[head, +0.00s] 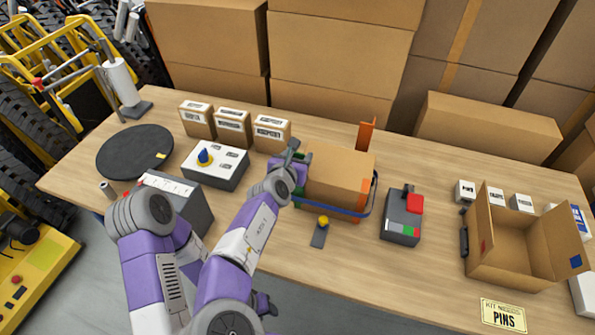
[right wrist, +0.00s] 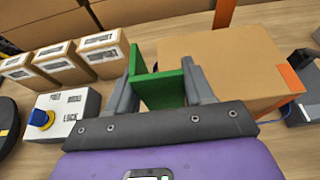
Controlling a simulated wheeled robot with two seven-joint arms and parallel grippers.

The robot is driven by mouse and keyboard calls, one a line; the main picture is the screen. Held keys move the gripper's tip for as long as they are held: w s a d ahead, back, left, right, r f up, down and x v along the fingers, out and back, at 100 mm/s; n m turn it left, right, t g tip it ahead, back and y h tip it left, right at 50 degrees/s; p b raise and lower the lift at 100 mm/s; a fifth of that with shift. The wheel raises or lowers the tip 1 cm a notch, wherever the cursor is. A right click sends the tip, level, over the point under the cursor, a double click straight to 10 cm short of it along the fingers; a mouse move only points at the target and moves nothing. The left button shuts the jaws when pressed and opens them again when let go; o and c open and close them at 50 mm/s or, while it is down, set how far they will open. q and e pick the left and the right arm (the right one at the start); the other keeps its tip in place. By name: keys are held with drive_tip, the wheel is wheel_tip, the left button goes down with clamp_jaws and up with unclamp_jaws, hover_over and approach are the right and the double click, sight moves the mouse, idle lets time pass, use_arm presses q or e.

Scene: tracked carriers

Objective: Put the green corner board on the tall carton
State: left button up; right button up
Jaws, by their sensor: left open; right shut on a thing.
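The tall carton (head: 338,172) stands on the table with orange corner boards at its back (head: 366,135) and right (head: 373,190) corners. A blue strap (head: 350,212) runs low around its near side. My right gripper (head: 297,160) is at the carton's left side. In the right wrist view it is shut on the green corner board (right wrist: 160,88), an L-shaped piece between its grey fingers, beside the carton (right wrist: 225,70). I cannot tell whether the board touches the carton. My left gripper (head: 265,303) is open and empty, low in front of the table, partly hidden by my arm.
Left of the carton are small labelled boxes (head: 232,124), a white box with a blue-and-yellow knob (head: 215,165) and a black turntable (head: 135,151). A device with a red block (head: 402,216) stands right. An open carton (head: 515,258) is farther right.

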drive_tip(key=shift+f+b, duration=0.5)
drive_tip(key=shift+f, duration=1.8)
drive_tip(key=shift+f, duration=0.15)
drive_tip(key=o, duration=1.3)
